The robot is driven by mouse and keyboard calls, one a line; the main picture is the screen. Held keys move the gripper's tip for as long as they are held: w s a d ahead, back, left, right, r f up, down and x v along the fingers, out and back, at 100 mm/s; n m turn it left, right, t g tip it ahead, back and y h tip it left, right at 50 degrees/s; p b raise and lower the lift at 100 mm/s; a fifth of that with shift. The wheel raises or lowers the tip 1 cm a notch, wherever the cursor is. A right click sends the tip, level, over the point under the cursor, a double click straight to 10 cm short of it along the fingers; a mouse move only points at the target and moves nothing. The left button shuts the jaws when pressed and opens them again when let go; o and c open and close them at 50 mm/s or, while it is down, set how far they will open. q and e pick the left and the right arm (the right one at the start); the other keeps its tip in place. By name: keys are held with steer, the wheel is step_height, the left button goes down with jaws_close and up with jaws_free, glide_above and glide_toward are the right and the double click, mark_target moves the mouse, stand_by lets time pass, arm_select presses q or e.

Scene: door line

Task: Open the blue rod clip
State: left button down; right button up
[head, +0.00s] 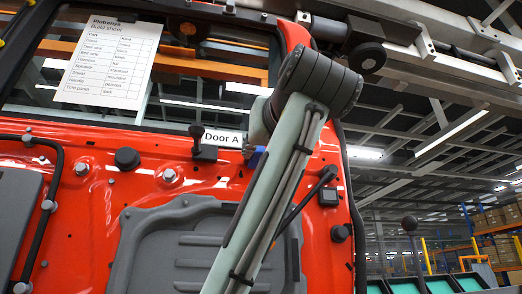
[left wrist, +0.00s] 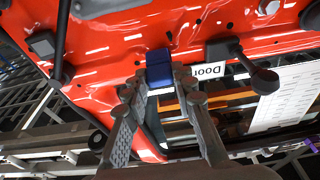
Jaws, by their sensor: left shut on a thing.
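The blue rod clip (left wrist: 159,66) shows in the left wrist view against the red door, between the tips of my left gripper (left wrist: 160,84). The gripper's two fingers are closed in on the clip from both sides. In the head view only a small part of the blue clip (head: 257,153) shows beside my arm, just right of the "Door A" label (head: 222,138). My arm hides the rest of the clip and the gripper there. I cannot tell from these views whether the clip is open or closed. My right gripper is in neither view.
The red door (head: 92,235) fills the left of the head view, with a build sheet (head: 108,62) on it. A dark knob (head: 205,140), a grey panel (head: 185,235) and a black rod (head: 312,200) are close to my arm. Shelves with boxes (head: 495,220) stand far right.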

arm_select(q)
steer(key=r+g, duration=0.1)
steer(key=r+g+h, duration=0.1)
steer(key=g, duration=0.2)
steer(key=shift+s+r+g+h, duration=0.25)
steer(key=shift+r+g+h, duration=0.05)
steer(key=shift+r+g, duration=0.1)
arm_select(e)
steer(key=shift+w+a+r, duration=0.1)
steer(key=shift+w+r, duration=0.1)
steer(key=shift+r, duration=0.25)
arm_select(q)
steer(key=c, duration=1.2)
jaws_free()
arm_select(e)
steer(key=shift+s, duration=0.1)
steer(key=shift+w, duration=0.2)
arm_select(q)
steer(key=shift+f, duration=0.1)
